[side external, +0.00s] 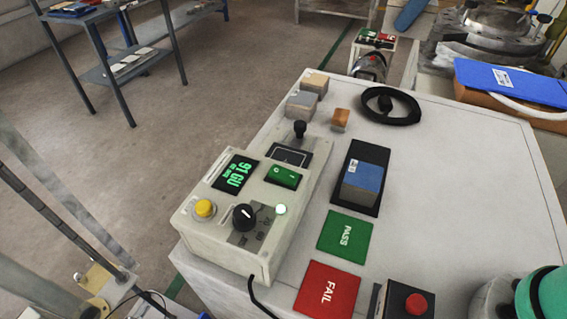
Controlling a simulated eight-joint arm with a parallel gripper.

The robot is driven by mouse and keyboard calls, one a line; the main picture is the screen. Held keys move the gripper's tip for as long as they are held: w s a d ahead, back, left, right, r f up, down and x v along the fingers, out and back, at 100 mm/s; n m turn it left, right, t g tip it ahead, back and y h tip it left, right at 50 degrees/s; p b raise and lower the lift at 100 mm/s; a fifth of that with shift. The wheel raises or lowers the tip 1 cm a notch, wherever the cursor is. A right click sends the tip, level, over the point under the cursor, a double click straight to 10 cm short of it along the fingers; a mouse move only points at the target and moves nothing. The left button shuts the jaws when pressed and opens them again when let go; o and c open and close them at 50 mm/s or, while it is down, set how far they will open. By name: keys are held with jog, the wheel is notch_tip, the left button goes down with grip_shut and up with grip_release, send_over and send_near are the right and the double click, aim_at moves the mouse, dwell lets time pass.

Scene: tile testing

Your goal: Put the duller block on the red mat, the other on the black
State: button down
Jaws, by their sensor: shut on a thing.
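A block with a blue top and a grey front (362,181) lies on the black mat (371,152), which shows around it. A small white label is at the block's upper left. The red mat (328,289), marked FAIL, is bare near the table's front edge. A green mat (345,236), marked PASS, is bare between them. A second block like the blue one is not seen. My gripper is not in view, so what it holds cannot be seen.
A gauge box (238,216) with a green display, seeming to read 91 GU, stands at the table's left. Behind it are grey and tan blocks (302,103), an orange block (341,118) and a black ring (390,106). A red button box (408,301) stands in front.

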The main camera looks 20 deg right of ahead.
jog(key=s+a+n+g+y, duration=0.1)
jog(key=s+a+n+g, duration=0.2)
jog(key=s+a+n, duration=1.15)
jog(key=shift+s+a+f+m, duration=0.9)
jog(key=shift+f, duration=3.2)
jog(key=shift+s+a+f+m, duration=0.9)
jog(key=shift+s+f+m, duration=0.05)
jog(key=shift+f, duration=3.15)
jog(key=shift+s+a+f+m, duration=0.9)
jog(key=shift+f, duration=3.2)
grip_release()
notch_tip(320, 180, up, 6)
